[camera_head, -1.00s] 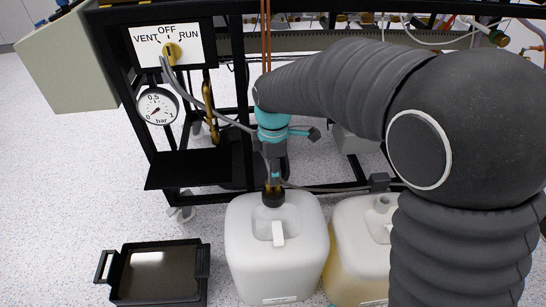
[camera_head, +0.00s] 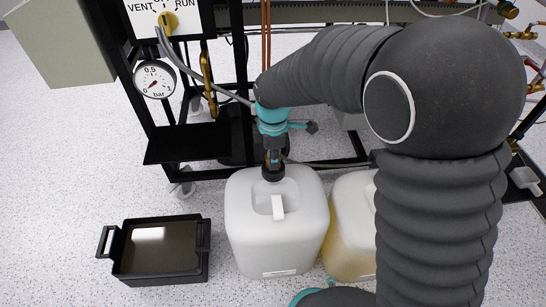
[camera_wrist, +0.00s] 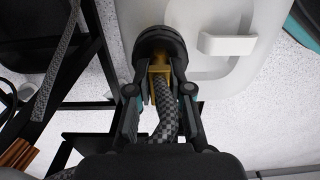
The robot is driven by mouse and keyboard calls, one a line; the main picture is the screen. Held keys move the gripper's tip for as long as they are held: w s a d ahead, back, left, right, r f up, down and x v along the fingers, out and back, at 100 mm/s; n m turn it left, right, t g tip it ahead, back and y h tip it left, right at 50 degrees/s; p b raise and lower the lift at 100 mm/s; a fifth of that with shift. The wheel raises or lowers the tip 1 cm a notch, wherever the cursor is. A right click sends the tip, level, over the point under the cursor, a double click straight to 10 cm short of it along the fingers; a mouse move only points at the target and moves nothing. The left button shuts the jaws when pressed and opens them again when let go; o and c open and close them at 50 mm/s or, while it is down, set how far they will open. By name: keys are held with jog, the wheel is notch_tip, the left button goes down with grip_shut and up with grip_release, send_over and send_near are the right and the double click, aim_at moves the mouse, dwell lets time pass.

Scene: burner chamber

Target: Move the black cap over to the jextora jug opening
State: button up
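The black cap (camera_head: 273,172) sits at the neck of the left white jug (camera_head: 276,240); whether it is seated or just above cannot be told. In the wrist view, the cap (camera_wrist: 160,42) is round and ribbed, with a brass fitting (camera_wrist: 159,72) and a grey braided hose (camera_wrist: 165,108). No label tells which jug is jextora.
A second jug (camera_head: 350,235) with yellowish contents stands close on the right, partly hidden by my arm. A black tray (camera_head: 160,250) lies on the floor at left. A black frame carries a gauge (camera_head: 154,79) and a VENT/OFF/RUN knob (camera_head: 168,20) behind. Floor between tray and jug is clear.

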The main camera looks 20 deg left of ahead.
jog(key=shift+o, duration=0.8)
grip_shut()
jog(key=shift+r+p, duration=0.55)
jog(key=shift+r, duration=0.05)
jog(key=shift+c, duration=0.3)
grip_release()
grip_shut()
